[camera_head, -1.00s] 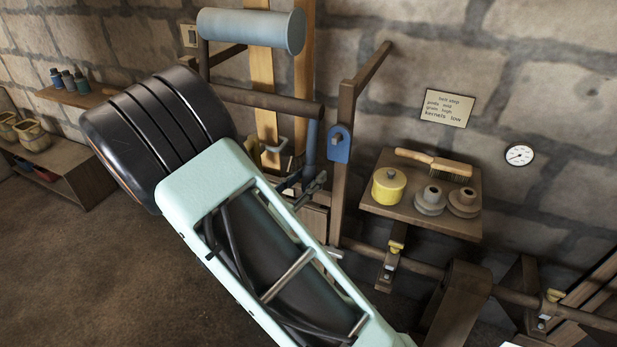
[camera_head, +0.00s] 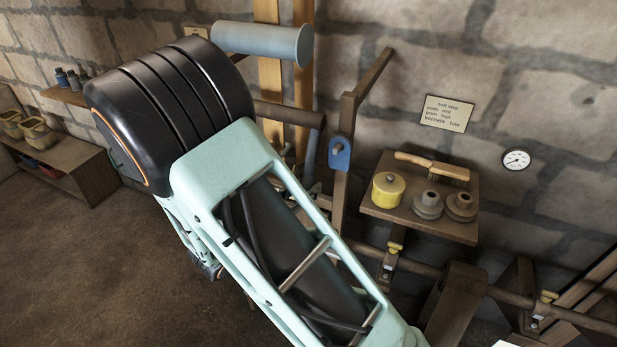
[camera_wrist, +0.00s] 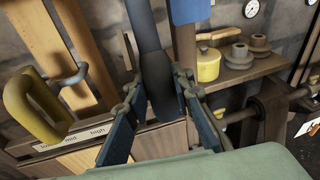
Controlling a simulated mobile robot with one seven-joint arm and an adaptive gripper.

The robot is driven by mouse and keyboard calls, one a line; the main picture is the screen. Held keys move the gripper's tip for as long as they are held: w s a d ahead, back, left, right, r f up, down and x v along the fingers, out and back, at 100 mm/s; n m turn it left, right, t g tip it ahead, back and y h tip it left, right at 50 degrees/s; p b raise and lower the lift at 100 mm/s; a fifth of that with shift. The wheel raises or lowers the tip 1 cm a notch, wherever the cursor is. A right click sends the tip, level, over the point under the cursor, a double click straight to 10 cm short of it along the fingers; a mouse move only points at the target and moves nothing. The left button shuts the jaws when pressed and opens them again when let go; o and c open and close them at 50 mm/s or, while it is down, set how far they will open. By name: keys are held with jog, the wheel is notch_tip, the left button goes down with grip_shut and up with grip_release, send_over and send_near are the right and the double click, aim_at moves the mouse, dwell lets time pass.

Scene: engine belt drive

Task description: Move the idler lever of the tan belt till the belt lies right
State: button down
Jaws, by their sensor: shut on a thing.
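Two tan belt strands (camera_head: 303,65) hang from the blue-grey roller (camera_head: 262,42) in the head view. In the wrist view a tan strand (camera_wrist: 76,45) runs down at the left, beside a grey fork (camera_wrist: 68,78) and a yellow loop handle (camera_wrist: 35,103). A dark blue lever bar (camera_wrist: 155,65) comes down between my gripper's fingers (camera_wrist: 157,88). My gripper is shut on this bar near its lower end. In the head view my arm hides the gripper and most of the lever; part of a blue bar (camera_head: 312,152) shows.
A label strip with "mid" and "high" (camera_wrist: 85,138) lies below the lever. The wall card (camera_head: 447,113) reads "grain high, kernels low". A wooden post with a blue bracket (camera_head: 340,152) and a shelf (camera_head: 395,210) with a yellow pot (camera_head: 388,188) stand close at the right.

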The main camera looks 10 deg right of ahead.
jog(key=shift+s+a, duration=0.1)
jog(key=shift+s, duration=0.05)
jog(key=c, duration=1.7)
grip_release()
jog(key=shift+o, duration=0.2)
jog(key=v, duration=1.2)
jog(key=shift+r, duration=0.2)
